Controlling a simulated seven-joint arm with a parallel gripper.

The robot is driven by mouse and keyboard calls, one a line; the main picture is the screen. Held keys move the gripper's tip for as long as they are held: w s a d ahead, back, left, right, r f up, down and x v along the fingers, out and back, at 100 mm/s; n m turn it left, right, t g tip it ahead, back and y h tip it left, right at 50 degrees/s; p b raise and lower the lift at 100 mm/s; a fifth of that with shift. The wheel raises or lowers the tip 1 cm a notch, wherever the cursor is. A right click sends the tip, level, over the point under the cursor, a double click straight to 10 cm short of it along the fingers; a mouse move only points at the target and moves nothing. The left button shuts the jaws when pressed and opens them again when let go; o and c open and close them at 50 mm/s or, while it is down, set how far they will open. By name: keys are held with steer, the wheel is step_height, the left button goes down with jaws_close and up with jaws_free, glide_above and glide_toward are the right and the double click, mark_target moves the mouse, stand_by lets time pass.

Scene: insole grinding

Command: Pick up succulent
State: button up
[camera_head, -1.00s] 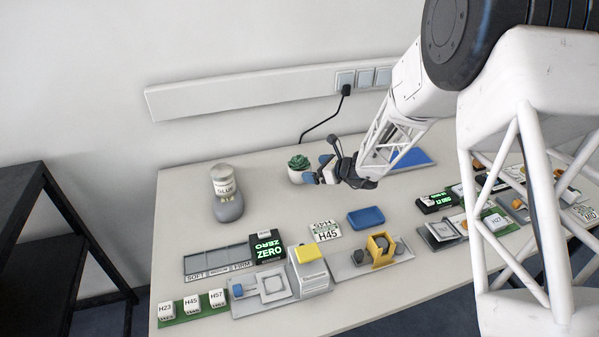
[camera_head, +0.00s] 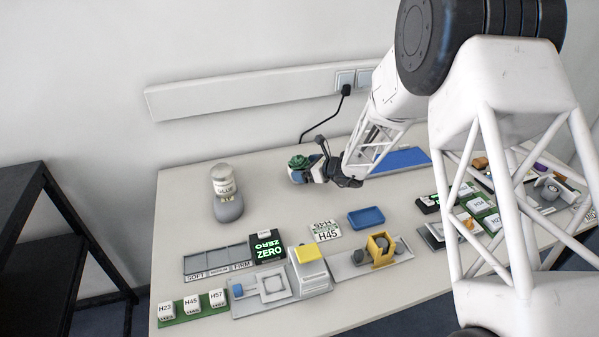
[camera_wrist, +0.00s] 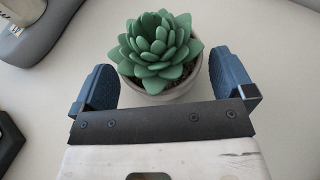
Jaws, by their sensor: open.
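The succulent (camera_head: 299,162) is a green rosette in a small pale pot near the back of the table. In the wrist view the succulent (camera_wrist: 158,50) stands upright, its pot partly hidden below the leaves and by the gripper's dark edge. My gripper (camera_head: 308,173) is at the succulent, coming from the right. In the wrist view my gripper (camera_wrist: 162,85) is open, with one blue fingertip on each side of the pot. The left finger shows a gap to the pot; the right one is very close, and I cannot tell if it touches.
A glue bottle (camera_head: 224,186) in a grey holder stands left of the succulent. Devices and trays line the front edge. The table between the glue and the succulent is clear.

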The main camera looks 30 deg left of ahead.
mark_target(305, 158)
steer(key=shift+a+f, duration=0.15)
steer(key=shift+a, duration=0.35)
steer(key=shift+c, duration=0.3)
steer(key=shift+w, duration=0.1)
steer(key=c, duration=0.8)
steer(key=shift+c, duration=0.2)
steer(key=shift+r, duration=0.85)
step_height(305, 158, up, 2)
steer(key=shift+r, duration=0.1)
steer(key=s+d+r, duration=0.1)
steer(key=s+d, duration=0.9)
steer(key=s, duration=0.2)
steer(key=shift+s, duration=0.3)
